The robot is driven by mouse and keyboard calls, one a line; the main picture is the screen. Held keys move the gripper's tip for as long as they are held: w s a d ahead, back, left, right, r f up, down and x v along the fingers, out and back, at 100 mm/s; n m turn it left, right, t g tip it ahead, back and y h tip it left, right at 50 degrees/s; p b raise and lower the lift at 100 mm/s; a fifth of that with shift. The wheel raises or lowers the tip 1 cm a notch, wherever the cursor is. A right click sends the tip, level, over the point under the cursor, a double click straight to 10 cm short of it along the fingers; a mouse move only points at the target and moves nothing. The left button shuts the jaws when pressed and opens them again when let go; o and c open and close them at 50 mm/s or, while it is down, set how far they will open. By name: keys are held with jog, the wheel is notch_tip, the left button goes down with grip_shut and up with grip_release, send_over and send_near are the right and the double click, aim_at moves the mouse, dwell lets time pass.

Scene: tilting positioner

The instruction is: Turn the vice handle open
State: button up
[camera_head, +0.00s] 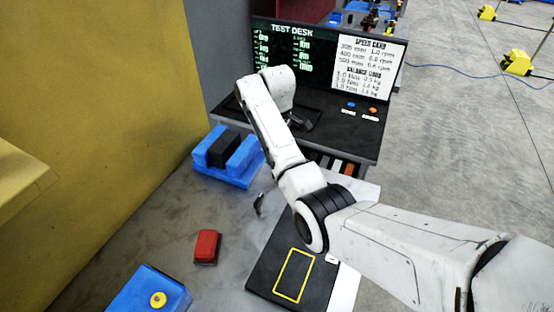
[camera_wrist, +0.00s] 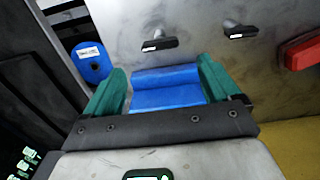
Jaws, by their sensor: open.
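A blue vice (camera_head: 240,172) with a black block (camera_head: 224,150) between its two blue jaws stands on the grey surface in the head view. In the wrist view my gripper (camera_wrist: 162,76) is open, with its green fingers apart. A blue block-like part (camera_wrist: 166,88), likely the vice, shows between the fingers; I cannot tell whether they touch it. Two black handles with white labels, a left one (camera_wrist: 160,44) and a right one (camera_wrist: 241,32), stand out beyond the fingertips. I cannot tell which is the vice handle. A small dark handle-like part (camera_head: 259,204) shows in the head view.
A red block (camera_head: 206,246), a blue box with a yellow button (camera_head: 158,299) and a black plate with a yellow outline (camera_head: 293,275) lie nearer. The test desk (camera_head: 350,130) stands behind. A yellow wall (camera_head: 110,110) bounds the left. My arm crosses the middle.

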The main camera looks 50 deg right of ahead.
jog(key=shift+r, duration=1.3)
